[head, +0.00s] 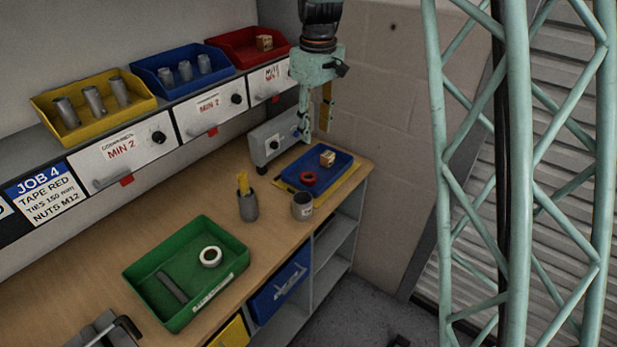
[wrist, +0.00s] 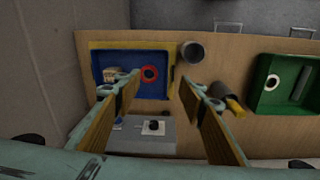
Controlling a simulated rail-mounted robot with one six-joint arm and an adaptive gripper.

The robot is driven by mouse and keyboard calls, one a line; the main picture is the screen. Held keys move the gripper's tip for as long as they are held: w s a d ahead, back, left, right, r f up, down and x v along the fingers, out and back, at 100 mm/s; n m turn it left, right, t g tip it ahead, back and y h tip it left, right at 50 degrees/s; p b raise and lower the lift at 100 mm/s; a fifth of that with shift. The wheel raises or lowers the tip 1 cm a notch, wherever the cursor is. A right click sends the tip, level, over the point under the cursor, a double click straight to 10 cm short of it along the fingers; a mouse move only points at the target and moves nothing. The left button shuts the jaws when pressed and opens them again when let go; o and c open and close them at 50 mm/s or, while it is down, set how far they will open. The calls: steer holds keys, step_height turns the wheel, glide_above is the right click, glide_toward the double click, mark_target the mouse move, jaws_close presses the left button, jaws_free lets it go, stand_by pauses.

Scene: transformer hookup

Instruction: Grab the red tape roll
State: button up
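The red tape roll (head: 307,179) lies in a blue tray (head: 333,184) at the far right end of the bench. A small tan block, perhaps a nut box (head: 327,158), sits beside it in the same tray. In the wrist view the red tape roll (wrist: 149,73) shows ahead of the fingers. My gripper (head: 313,138) hangs above the back of the tray, pointing down. Its fingers are spread wide with nothing between them in the wrist view (wrist: 155,95). It is apart from the roll.
A grey cup (head: 302,206) stands just left of the tray. A green tray (head: 150,270) holds a white roll and a grey bar. A grey box (head: 268,145) stands behind, under the shelf with coloured bins.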

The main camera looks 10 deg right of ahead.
steer(key=n+p, duration=0.1)
steer(key=p, duration=0.1)
glide_above(308, 173)
steer(key=s, duration=0.2)
step_height(308, 173, down, 10)
steer(key=shift+g, duration=0.3)
steer(key=shift+f+b, duration=0.45)
steer(key=shift+f, duration=3.75)
steer(key=shift+a+f+b, duration=0.15)
steer(key=shift+f+b, duration=0.2)
steer(key=shift+f, duration=2.25)
steer(key=shift+c, duration=0.2)
steer(key=c, duration=0.6)
